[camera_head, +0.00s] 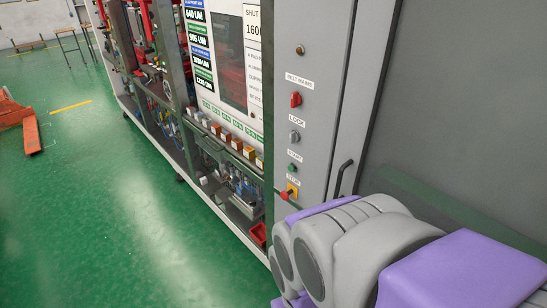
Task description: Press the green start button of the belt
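The green start button (292,168) sits on the narrow grey panel (308,100) of the machine, just below a label reading START. Under it is a red stop button (287,195) on a yellow plate, beneath a STOP label. Above it are a grey lock switch (294,136) and a red belt knob (295,99). My arm, in grey and purple, fills the lower right, below and to the right of the buttons. My gripper does not show in this view.
A black door handle (341,178) stands right of the buttons, beside a large grey door (460,95). Open machine bays with pipes and wiring lie to the left. The green floor (110,200) is clear in front. An orange object (30,130) stands at far left.

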